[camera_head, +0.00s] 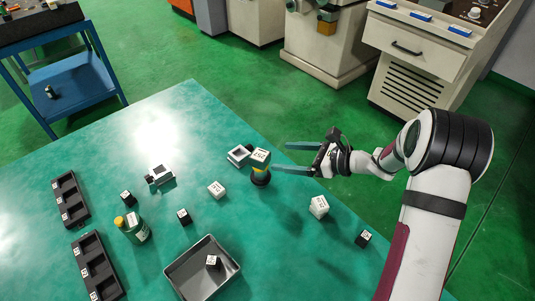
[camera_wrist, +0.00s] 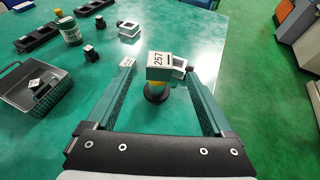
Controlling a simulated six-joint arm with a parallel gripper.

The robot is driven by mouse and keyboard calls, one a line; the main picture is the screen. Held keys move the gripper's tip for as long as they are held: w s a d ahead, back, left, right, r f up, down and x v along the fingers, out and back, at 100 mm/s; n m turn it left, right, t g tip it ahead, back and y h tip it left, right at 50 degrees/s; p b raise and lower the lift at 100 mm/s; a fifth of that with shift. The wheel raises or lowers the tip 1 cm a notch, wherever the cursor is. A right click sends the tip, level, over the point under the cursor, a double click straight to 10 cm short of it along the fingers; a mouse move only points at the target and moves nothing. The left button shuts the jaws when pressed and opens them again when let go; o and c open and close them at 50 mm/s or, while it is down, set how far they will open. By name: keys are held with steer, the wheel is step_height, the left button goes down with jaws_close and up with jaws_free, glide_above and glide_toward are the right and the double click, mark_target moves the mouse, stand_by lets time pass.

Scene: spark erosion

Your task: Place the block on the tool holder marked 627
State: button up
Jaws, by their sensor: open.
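My gripper (camera_head: 284,157) is open and empty, reaching left over the table with its fingers apart. Its two fingers also show in the wrist view (camera_wrist: 159,78). A piece with a white top marked 257 (camera_wrist: 160,60), a yellow middle and a black round base stands upright just beyond the fingertips, between their lines. It also shows in the head view (camera_head: 260,157). White blocks (camera_head: 217,190) and (camera_head: 319,206) lie on the table, with small dark marked blocks (camera_head: 128,198), (camera_head: 184,215), (camera_head: 363,238). I cannot read 627 on anything.
A grey tray (camera_head: 176,271) holds a dark marked block (camera_head: 213,262). Two black racks (camera_head: 70,198) lie at the left. A bottle (camera_head: 135,229) with a yellow cap stands near them. A grey-white fixture (camera_head: 239,155) sits close behind the 257 piece; another (camera_head: 160,175) is farther left.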

steer(key=w+d+r+m+t+h, duration=0.5)
steer(key=d+r+m+h, duration=0.25)
steer(key=m, duration=0.55)
steer(key=s+d+r+m+g+h, duration=0.15)
steer(key=s+d+m+h, duration=0.25)
steer(key=m, duration=0.6)
steer(key=s+d+r+m+t+h, duration=0.1)
steer(key=s+d+r+m+h, duration=0.2)
steer(key=m, duration=0.6)
steer(key=s+a+f+m+g+y, duration=0.1)
steer(key=s+a+m+g, duration=0.2)
steer(key=s+m, duration=0.4)
steer(key=s+a+f+m+g+y, duration=0.1)
steer(key=s+a+f+m+g, duration=0.1)
steer(key=s+m, duration=0.6)
steer(key=s+a+f+m+g+y, duration=0.1)
steer(key=s+a+m+g, duration=0.3)
steer(key=s, duration=1.3)
steer(key=m+g, duration=0.1)
steer(key=m, duration=0.3)
steer(key=shift+a+f+y, duration=0.2)
steer(key=shift+a+y, duration=0.15)
